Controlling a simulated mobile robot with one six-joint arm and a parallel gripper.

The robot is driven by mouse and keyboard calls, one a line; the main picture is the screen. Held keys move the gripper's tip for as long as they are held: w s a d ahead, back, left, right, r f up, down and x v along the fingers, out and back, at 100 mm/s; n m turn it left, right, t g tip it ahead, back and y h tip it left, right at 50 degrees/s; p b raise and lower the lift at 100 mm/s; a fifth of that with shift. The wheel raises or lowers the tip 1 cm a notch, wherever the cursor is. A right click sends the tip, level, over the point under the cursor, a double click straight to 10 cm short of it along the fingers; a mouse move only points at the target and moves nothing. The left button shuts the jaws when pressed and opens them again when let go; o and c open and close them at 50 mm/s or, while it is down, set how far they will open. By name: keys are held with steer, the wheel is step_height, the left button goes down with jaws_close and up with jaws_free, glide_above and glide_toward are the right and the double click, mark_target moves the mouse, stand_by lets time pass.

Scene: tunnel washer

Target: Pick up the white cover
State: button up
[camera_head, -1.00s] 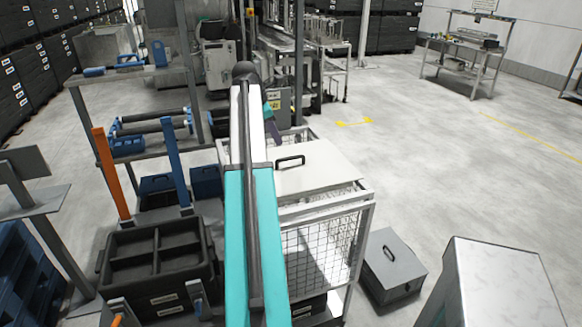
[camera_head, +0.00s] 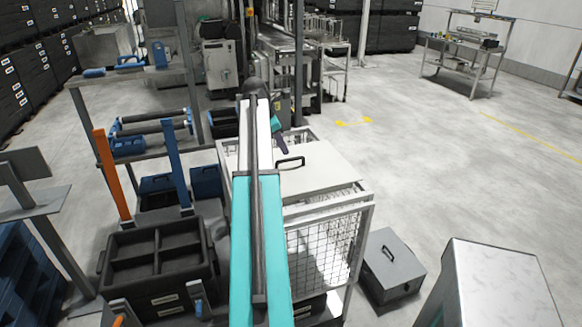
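The white cover (camera_head: 318,170) is a flat panel with a black handle (camera_head: 290,162) on its top. It lies on a wire-mesh cart (camera_head: 325,250) in the middle of the view. My arm reaches up the picture in front of the cart and hides the cover's left part. My gripper (camera_head: 282,147) shows as a small dark shape beyond the arm, just above the handle in the picture. I cannot tell whether it touches the handle. Its fingers are too small to make out.
A grey box with a handle (camera_head: 390,264) sits on the floor right of the cart. A pale metal block (camera_head: 495,285) stands at lower right. A black divided crate (camera_head: 160,265) and an orange post (camera_head: 112,175) are at left. Floor at right is open.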

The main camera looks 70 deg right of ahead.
mark_target(287, 161)
steer(key=shift+x, duration=1.6)
steer(key=shift+p, duration=0.3)
steer(key=shift+p+x, duration=0.9)
steer(key=shift+x, duration=1.7)
steer(key=shift+w+d, duration=0.1)
steer(key=shift+d, duration=0.05)
jaws_close()
steer(key=shift+r, duration=0.1)
